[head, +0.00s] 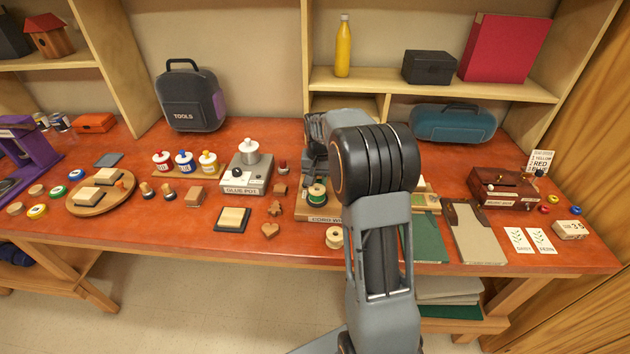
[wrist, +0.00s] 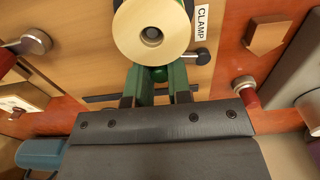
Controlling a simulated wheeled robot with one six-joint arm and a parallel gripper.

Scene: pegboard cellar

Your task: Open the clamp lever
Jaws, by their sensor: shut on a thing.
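In the wrist view, a lever with a dark ball knob (wrist: 202,56) lies beside the white CLAMP label (wrist: 202,20), just right of my fingertips and apart from them. My gripper (wrist: 161,75) is shut on a small round green knob (wrist: 160,74), partly hidden between its fingers. A pale wooden spool (wrist: 152,35) stands just above the fingertips, with green cord at its edge. In the head view, the green spool (head: 317,192) sits on the cord winder (head: 318,214), partly hidden by my arm. My fingers are hidden there.
The wooden shelf (head: 430,88) rises behind. Small wooden pieces (head: 271,230) lie at front left.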

